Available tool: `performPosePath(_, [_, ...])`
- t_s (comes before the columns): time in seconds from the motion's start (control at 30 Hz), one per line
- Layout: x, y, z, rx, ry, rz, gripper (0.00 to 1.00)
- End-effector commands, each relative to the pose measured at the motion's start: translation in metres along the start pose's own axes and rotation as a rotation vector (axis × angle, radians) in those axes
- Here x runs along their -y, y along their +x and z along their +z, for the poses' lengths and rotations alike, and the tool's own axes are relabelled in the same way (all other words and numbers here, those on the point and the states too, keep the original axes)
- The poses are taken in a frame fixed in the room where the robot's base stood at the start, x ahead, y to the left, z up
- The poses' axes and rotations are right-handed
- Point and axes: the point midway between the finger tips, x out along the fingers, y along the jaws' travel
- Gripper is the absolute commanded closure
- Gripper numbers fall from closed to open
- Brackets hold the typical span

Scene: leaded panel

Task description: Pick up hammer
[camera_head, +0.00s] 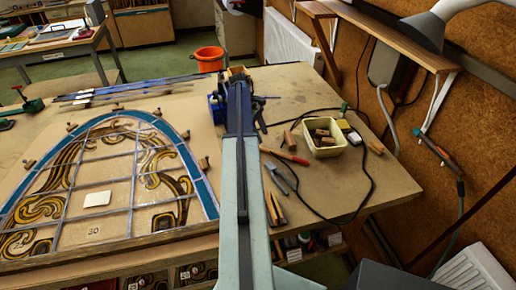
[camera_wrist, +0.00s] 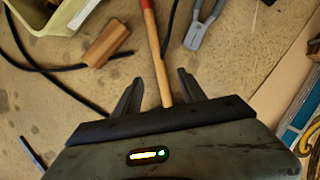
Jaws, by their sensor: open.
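A long tool with a slim wooden shaft and a red grip, which I take as the hammer (camera_head: 290,157), lies on the bench just right of my arm. In the wrist view the hammer (camera_wrist: 156,45) runs from the top edge down between the two dark fingers of my gripper (camera_wrist: 160,77). The fingers are apart, one on each side of the shaft, and do not appear closed on it. No hammer head shows; the shaft's lower end is hidden behind the gripper body. Height above the bench cannot be told.
A yellow tub (camera_head: 325,148) with wooden blocks stands right of the hammer. A loose wooden block (camera_wrist: 107,44), a black cable (camera_wrist: 62,86) and a grey tool (camera_wrist: 205,24) lie close by. The leaded panel (camera_head: 105,185) fills the left side.

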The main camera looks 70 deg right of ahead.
Motion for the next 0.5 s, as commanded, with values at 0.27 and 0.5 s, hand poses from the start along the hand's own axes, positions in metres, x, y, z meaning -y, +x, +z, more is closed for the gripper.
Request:
performPosePath(0.27, [0.001,0.028,-0.002,-0.001,0.001,0.001,0.52])
performPosePath(0.5, [0.0,0.047,-0.002,-0.001,0.003,0.0,0.52])
